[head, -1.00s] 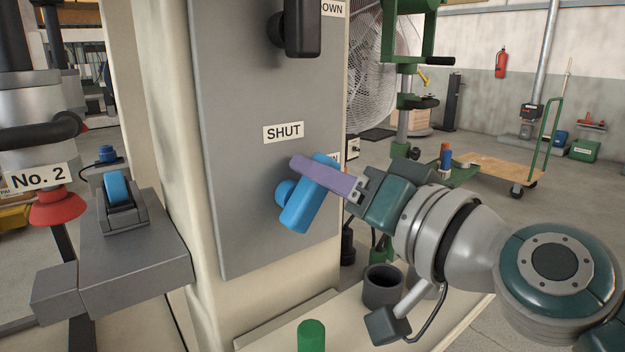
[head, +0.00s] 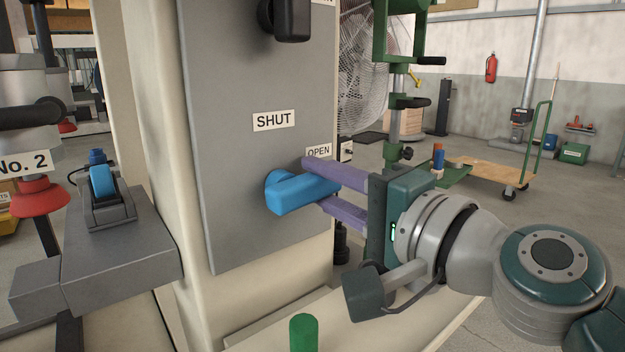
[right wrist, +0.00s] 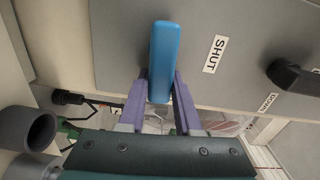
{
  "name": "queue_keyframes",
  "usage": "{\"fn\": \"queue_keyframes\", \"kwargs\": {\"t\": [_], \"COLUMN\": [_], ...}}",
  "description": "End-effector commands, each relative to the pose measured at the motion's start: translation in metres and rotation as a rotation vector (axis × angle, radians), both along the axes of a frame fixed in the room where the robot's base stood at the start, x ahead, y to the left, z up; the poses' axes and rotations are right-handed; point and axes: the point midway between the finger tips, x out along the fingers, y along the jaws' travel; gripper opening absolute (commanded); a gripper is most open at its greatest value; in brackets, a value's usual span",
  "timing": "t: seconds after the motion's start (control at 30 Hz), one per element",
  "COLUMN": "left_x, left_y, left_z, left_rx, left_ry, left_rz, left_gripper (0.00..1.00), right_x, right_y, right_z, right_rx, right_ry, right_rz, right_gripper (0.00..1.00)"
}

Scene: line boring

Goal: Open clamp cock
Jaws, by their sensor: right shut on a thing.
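The clamp cock is a blue lever handle (head: 290,192) on the grey panel (head: 235,200), and it also shows in the right wrist view (right wrist: 163,60). In the head view it lies about level, its free end toward the right, just below the OPEN label (head: 318,151). The SHUT label (head: 273,120) is higher on the panel. My right gripper (head: 320,188) is shut on the handle, one purple finger above it and one below. In the right wrist view its fingers (right wrist: 160,96) flank the handle. My left gripper is not in view.
A black lever (head: 290,18) sits higher on the panel. A grey box with a blue switch (head: 103,182) stands to the left. A green knob (head: 304,332) is below the panel. A grey cup (right wrist: 28,128) shows in the right wrist view. Open floor lies to the right.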

Motion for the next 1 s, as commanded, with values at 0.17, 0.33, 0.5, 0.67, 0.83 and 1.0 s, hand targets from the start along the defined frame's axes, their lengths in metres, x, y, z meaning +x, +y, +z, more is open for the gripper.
{"fn": "queue_keyframes", "kwargs": {"t": [0.17,0.33,0.5,0.67,0.83,1.0], "left_x": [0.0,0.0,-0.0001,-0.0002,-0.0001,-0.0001], "left_y": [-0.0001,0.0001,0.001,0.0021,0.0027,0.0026], "left_z": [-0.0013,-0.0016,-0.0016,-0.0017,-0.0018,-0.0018], "left_rx": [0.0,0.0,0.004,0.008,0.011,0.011], "left_ry": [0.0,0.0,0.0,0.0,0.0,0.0], "left_rz": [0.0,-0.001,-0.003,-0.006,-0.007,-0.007], "left_gripper": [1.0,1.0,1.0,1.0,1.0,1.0], "right_x": [-0.0001,0.0,0.0,0.0,0.0,0.0], "right_y": [0.0001,0.0,0.0,0.0,0.0,0.0], "right_z": [-0.0024,-0.0032,-0.0034,-0.0034,-0.0034,-0.0034], "right_rx": [0.052,0.075,0.082,0.083,0.083,0.081], "right_ry": [0.038,0.055,0.06,0.061,0.061,0.059], "right_rz": [0.0,0.0,0.001,0.0,0.0,0.0], "right_gripper": [0.0,0.0,0.0,0.0,0.39,0.58]}}
